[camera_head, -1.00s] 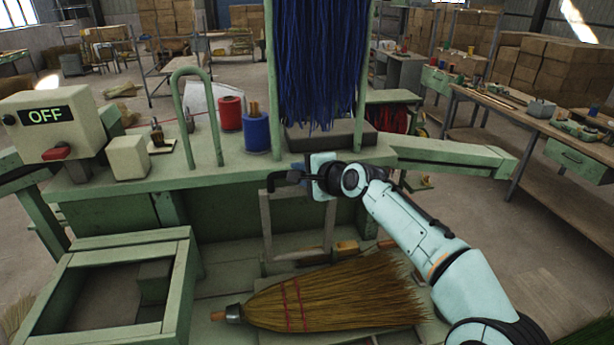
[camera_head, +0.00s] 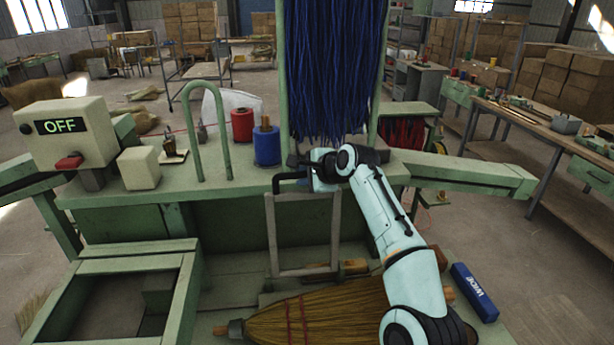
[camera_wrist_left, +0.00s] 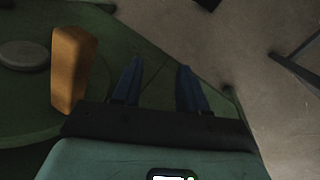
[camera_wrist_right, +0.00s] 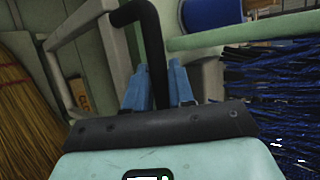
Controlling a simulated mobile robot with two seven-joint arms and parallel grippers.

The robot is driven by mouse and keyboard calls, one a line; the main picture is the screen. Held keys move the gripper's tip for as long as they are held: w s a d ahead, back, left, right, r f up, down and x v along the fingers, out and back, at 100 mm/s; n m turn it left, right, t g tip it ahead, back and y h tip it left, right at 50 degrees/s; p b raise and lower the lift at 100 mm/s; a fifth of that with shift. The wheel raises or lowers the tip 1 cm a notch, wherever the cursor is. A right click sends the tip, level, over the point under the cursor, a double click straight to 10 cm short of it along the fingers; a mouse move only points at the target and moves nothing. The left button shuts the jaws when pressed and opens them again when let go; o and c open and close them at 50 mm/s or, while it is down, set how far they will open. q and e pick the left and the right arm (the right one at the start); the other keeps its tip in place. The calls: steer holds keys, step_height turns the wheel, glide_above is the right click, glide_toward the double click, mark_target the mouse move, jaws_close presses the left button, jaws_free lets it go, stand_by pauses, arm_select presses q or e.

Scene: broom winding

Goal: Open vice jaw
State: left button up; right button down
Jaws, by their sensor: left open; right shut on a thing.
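My right gripper (camera_head: 313,170) is at the bench's front edge, below hanging dark-blue bristles. It is shut on a black bent handle (camera_head: 279,184), whose free end hooks down to the left of the gripper. In the right wrist view the handle (camera_wrist_right: 150,42) curves down between the two blue fingers. A grey metal frame (camera_head: 271,235) hangs just below the handle. The jaw faces of the vice cannot be made out behind my right arm. My left gripper (camera_wrist_left: 159,84) shows only in the left wrist view, open and empty above a dark green surface.
A control box reading OFF (camera_head: 70,143), a red spool (camera_head: 242,126) and a blue spool (camera_head: 266,146) stand on the bench. A straw broom (camera_head: 290,322) lies below, near a blue box (camera_head: 474,291). An orange-brown block (camera_wrist_left: 70,70) stands left of my left fingers.

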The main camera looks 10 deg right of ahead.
steer(key=shift+f, duration=0.4)
steer(key=c, duration=1.1)
jaws_free()
steer(key=shift+w, duration=0.1)
steer(key=shift+o, duration=0.2)
steer(key=shift+r, duration=0.15)
steer(key=shift+s+d+r, duration=0.2)
steer(key=shift+s+r, duration=0.05)
steer(key=shift+s, duration=0.1)
arm_select(q)
steer(key=shift+s+f+b, duration=0.8)
steer(key=shift+s+f, duration=0.25)
steer(key=shift+s, duration=0.2)
arm_select(e)
steer(key=v, duration=1.2)
steer(key=shift+r, duration=0.25)
steer(key=shift+s, duration=0.1)
